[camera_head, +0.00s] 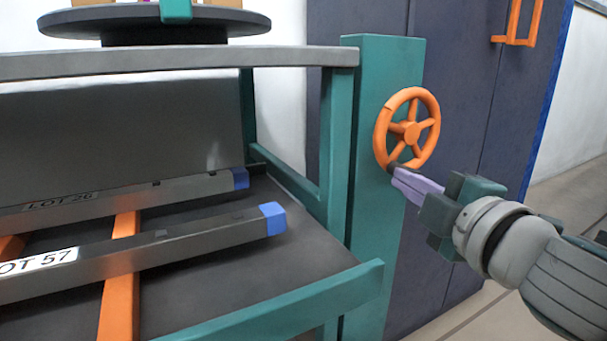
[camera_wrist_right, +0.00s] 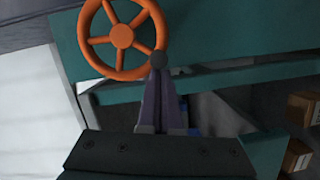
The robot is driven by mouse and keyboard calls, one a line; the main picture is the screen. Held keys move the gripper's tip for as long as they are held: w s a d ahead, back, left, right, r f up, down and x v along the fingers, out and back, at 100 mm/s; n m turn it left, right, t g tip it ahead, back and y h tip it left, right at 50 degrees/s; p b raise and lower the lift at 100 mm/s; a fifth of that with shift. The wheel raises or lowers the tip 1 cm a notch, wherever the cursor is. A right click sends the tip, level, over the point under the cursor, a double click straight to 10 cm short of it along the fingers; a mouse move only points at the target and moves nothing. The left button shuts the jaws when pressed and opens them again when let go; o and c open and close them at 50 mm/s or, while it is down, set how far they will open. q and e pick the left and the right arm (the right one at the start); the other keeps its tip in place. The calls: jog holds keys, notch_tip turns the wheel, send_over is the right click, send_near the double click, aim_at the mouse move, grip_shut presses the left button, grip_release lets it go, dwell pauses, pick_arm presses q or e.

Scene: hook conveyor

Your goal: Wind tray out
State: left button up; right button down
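The orange handwheel (camera_head: 408,131) is mounted on a teal post (camera_head: 385,60) at the right end of the rack. It also shows at the top of the right wrist view (camera_wrist_right: 122,37). Its dark handle knob (camera_wrist_right: 159,60) is at the lower edge of the rim in the head view. My right gripper (camera_head: 393,172) has its purple fingers closed together on that knob. The dark tray (camera_head: 215,290) with a teal front rail (camera_head: 290,305) is left of the post. My left gripper is not in view.
Two grey bars with blue ends, labelled LOT 26 (camera_head: 130,200) and LOT 57 (camera_head: 150,257), lie across orange supports (camera_head: 120,280). A round dark turntable (camera_head: 155,24) stands on the grey top. Dark cabinets (camera_head: 460,100) stand behind the wheel. Open floor shows at right.

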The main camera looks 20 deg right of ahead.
jog(key=d+f+n+b, duration=0.1)
jog(key=n+b, duration=0.1)
jog(key=d+f+n+t+b, duration=0.1)
jog(key=n+b, duration=0.1)
jog(key=d+f+n+b, duration=0.1)
jog(key=d+n+b, duration=0.1)
jog(key=n+b, duration=0.1)
jog(key=shift+w+t, duration=0.15)
jog(key=shift+t, duration=0.15)
jog(key=shift+r, duration=0.1)
dwell(0.4)
